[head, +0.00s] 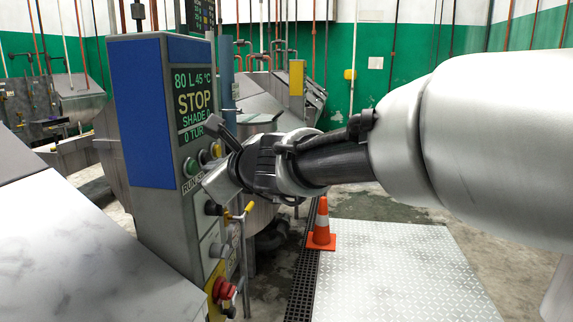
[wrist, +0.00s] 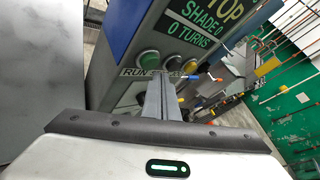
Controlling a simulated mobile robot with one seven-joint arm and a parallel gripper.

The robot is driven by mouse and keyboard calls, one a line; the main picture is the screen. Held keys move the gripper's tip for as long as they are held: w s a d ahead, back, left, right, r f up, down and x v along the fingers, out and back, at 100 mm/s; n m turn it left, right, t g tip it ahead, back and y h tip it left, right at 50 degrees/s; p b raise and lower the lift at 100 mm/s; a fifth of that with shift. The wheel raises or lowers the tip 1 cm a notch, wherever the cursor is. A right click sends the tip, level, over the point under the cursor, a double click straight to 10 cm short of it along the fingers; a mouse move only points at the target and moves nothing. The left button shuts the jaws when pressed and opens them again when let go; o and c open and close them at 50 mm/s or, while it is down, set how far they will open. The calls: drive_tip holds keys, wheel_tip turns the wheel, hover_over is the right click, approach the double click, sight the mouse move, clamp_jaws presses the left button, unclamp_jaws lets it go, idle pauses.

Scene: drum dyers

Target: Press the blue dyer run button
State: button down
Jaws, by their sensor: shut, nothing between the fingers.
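The blue dyer's control cabinet (head: 145,115) stands at left, grey with a blue panel. Its display (head: 193,102) reads STOP, 80 L 45 °C, SHADE 0. Below the display is a green button (head: 191,167), also in the wrist view (wrist: 149,58), with a RUN label (wrist: 132,72) under it. My gripper (head: 208,186) is shut and empty in front of the panel, just below the button row. In the wrist view its fingers (wrist: 158,85) overlap part of the label. I cannot tell whether they touch the panel.
An orange cone (head: 321,225) stands behind. Pale metal plating (head: 400,270) on the floor at right is clear.

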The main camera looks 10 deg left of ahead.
drive_tip(key=shift+a, duration=0.15)
idle(0.6)
drive_tip(key=shift+a, duration=0.3)
